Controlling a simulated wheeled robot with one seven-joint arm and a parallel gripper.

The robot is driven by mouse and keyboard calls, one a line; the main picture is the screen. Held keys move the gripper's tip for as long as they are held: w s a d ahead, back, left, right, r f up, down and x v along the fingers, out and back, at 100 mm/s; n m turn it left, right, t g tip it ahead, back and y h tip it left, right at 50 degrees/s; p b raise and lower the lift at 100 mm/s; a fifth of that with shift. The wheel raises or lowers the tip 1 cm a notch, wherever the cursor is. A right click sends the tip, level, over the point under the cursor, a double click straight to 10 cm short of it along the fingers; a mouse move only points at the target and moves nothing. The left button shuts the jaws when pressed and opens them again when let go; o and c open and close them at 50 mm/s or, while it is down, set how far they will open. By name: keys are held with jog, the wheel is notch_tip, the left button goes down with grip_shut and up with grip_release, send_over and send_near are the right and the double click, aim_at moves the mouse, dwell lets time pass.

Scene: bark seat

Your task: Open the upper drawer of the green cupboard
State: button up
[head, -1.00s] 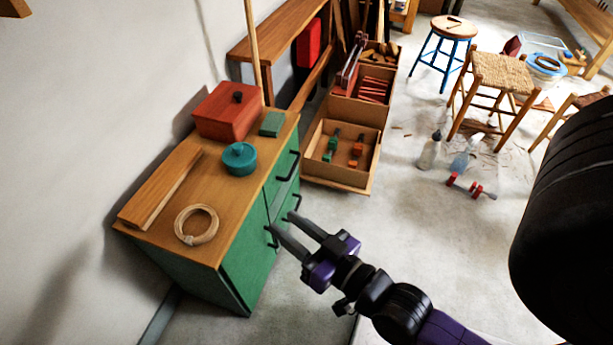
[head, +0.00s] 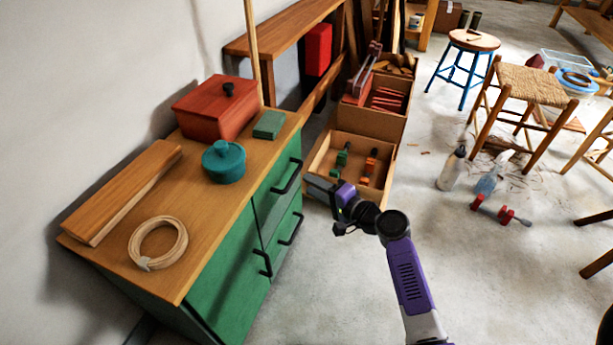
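The green cupboard (head: 228,286) with a wooden top stands at left. Its upper drawer (head: 270,198) is closed flush, with a black bar handle (head: 288,177) across its front. A lower drawer with a similar handle (head: 291,229) is below it, and a door with a black handle (head: 264,263) is nearer to me. My gripper (head: 308,186) is just right of the upper drawer's handle in the picture, with its fingers pointing at the cupboard. It looks open and empty, though the fingers partly overlap in this view. A small gap shows between fingertips and handle.
On the cupboard top are a red box (head: 212,110), a teal pot (head: 224,163), a green block (head: 269,125), a cane coil (head: 158,243) and boards (head: 122,190). A wooden crate (head: 350,165) stands just behind my gripper.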

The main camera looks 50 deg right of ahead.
aim_at(294, 175)
jog(key=shift+w+d+f+b, duration=0.1)
jog(key=shift+w+f+b, duration=0.2)
jog(key=shift+w, duration=0.95)
jog(key=shift+w+a+f+b, duration=0.1)
jog(key=shift+w+f+b, duration=0.2)
jog(key=shift+w, duration=1)
jog(key=shift+w+d+f+b, duration=0.15)
jog(key=shift+w+b, duration=0.25)
jog(key=shift+w, duration=0.85)
grip_shut()
